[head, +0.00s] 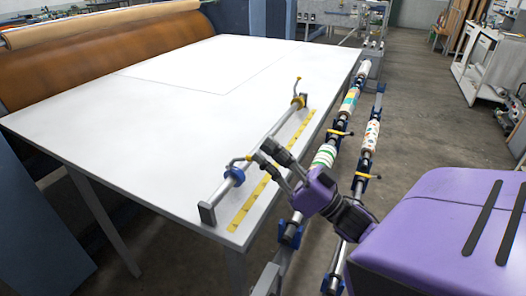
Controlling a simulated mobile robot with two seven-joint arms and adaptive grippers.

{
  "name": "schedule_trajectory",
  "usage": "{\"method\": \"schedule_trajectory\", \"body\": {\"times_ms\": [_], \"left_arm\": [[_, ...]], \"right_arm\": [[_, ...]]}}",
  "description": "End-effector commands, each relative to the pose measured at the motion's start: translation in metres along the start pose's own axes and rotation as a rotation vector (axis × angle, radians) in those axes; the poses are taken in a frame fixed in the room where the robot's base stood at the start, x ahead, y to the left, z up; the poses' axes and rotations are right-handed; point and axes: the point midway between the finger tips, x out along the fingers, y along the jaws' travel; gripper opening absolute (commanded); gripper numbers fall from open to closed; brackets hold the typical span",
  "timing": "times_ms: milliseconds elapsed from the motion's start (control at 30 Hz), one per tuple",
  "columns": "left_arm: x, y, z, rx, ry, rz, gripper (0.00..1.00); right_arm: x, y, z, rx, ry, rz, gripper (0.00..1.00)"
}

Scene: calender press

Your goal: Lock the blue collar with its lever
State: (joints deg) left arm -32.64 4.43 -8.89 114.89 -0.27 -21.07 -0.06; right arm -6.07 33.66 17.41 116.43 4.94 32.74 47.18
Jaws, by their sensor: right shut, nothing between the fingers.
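The blue collar (234,175) sits around a grey metal bar (262,143) that lies along the right part of the white table. My right gripper (263,153) reaches in from the lower right over the table edge. Its dark fingers are shut and empty, close to the lever's end; whether they touch it I cannot tell. My left gripper is not in view.
A yellow collar (299,101) with its own raised lever is farther along the bar. A yellow measuring strip (271,172) lies beside the bar. Racked rollers with patterned sleeves (349,101) stand right of the table (175,130). The table's middle is clear.

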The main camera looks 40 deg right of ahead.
Motion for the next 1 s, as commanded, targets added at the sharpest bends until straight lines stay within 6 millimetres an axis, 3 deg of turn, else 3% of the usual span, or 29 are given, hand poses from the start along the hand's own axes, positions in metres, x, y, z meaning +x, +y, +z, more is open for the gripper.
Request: {"method": "schedule_trajectory", "body": {"times_ms": [100, 300, 1000], "left_arm": [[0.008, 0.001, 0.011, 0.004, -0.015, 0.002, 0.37], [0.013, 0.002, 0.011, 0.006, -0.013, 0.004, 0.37], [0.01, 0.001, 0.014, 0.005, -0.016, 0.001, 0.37]], "right_arm": [[-0.011, 0.003, 0.01, 0.006, 0.068, -0.003, 0.0], [-0.019, 0.003, 0.013, 0.003, 0.082, -0.008, 0.0], [-0.022, 0.003, 0.016, 0.003, 0.082, -0.009, 0.0]]}}
